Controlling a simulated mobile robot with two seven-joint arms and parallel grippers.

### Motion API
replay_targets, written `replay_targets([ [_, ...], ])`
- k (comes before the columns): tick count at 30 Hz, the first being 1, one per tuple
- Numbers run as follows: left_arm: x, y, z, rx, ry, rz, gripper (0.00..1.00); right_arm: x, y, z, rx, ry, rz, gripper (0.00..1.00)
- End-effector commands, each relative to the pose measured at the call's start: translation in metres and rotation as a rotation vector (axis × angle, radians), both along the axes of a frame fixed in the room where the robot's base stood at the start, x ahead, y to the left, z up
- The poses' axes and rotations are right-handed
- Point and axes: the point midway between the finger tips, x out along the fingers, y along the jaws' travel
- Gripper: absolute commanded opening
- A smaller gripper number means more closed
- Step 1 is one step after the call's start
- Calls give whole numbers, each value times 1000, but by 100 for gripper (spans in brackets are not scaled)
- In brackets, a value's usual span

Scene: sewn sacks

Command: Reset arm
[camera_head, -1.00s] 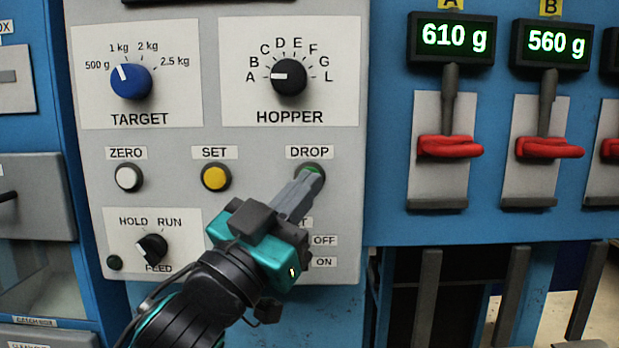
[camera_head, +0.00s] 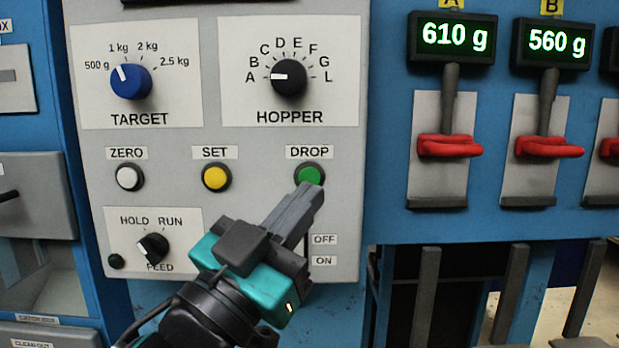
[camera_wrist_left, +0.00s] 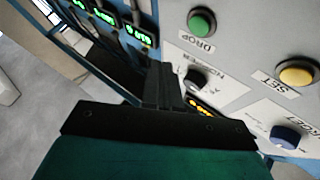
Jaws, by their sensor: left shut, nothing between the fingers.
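My left gripper (camera_head: 303,196) is shut and empty in the head view. Its fingertips are just below the green DROP button (camera_head: 309,175) and look apart from it, though the gap is hard to judge. In the left wrist view the shut fingers (camera_wrist_left: 160,85) point at the panel, with the green button (camera_wrist_left: 201,22) beyond them. My left arm comes in from the bottom of the head view. My right gripper is not in view.
The grey control panel (camera_head: 180,232) carries the yellow SET button (camera_head: 215,177), white ZERO button (camera_head: 128,177), blue TARGET knob (camera_head: 131,82), black HOPPER knob (camera_head: 289,78) and FEED knob (camera_head: 152,247). Red-handled levers (camera_head: 449,146) stand to the right under displays reading 610 g and 560 g.

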Motion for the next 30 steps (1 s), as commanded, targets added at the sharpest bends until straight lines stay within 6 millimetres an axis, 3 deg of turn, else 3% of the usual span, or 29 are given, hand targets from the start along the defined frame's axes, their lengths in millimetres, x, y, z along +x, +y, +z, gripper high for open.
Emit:
replay_targets([
  [8,1,1,-2,0,5,2,0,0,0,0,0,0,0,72],
  [11,10,5,-19,2,48,19,0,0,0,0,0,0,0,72],
  [13,22,11,-45,7,109,46,0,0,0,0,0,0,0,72],
  [17,44,33,-122,26,280,119,0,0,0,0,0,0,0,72],
  [21,47,63,-224,65,486,203,0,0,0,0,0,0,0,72],
  [26,19,99,-337,122,711,289,0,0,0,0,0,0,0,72],
  [30,-24,127,-416,174,875,347,0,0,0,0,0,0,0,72],
])
